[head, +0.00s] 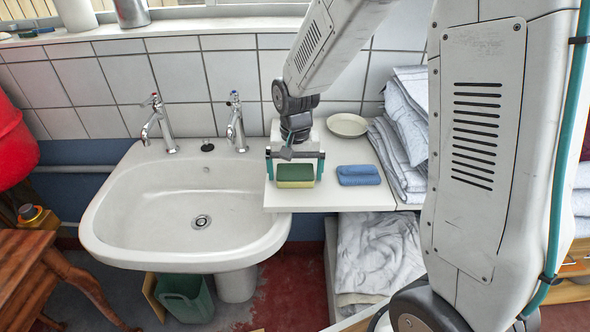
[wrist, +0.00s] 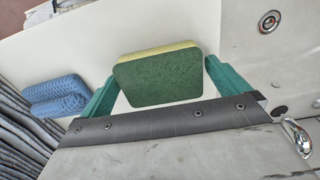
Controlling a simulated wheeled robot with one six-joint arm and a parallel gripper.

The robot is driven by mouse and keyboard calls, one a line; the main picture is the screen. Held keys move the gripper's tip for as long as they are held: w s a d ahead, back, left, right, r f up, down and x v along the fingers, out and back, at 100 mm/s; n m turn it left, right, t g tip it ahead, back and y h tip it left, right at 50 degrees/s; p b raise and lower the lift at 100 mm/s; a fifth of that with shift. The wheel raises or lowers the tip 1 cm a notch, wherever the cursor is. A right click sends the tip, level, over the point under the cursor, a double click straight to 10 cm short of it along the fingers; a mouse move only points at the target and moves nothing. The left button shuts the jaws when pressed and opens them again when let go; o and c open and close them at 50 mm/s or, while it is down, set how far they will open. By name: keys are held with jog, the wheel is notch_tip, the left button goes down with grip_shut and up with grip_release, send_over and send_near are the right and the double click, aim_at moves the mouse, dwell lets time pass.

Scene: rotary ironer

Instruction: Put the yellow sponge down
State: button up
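The yellow sponge (head: 296,183), yellow below with a green top layer, lies flat on the white counter (head: 340,198) right of the sink, near its left end. My gripper (head: 296,168) is above and around it, with a teal finger on each side. In the wrist view the green face of the sponge (wrist: 157,78) lies between the fingers of my gripper (wrist: 160,76). A gap shows between the sponge and each finger, so the gripper is open and touches neither side.
A blue sponge (head: 358,175) lies just right of my gripper, with a pale plate (head: 347,124) behind it. Folded cloths (head: 402,135) are stacked at the right. The white sink (head: 150,216) and its taps (head: 236,125) are close on the left.

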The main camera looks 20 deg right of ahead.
aim_at(295, 172)
jog(key=shift+r, duration=0.1)
notch_tip(295, 172, up, 11)
jog(key=s+d+r+n, duration=0.1)
jog(key=s+r+n, duration=0.1)
jog(key=s, duration=1.1)
jog(key=s+d+r+n+t, duration=0.1)
jog(key=s+r, duration=0.4)
jog(key=s, duration=0.8)
jog(key=shift+d+n, duration=0.55)
jog(key=shift+n, duration=0.25)
jog(key=shift+c, duration=0.3)
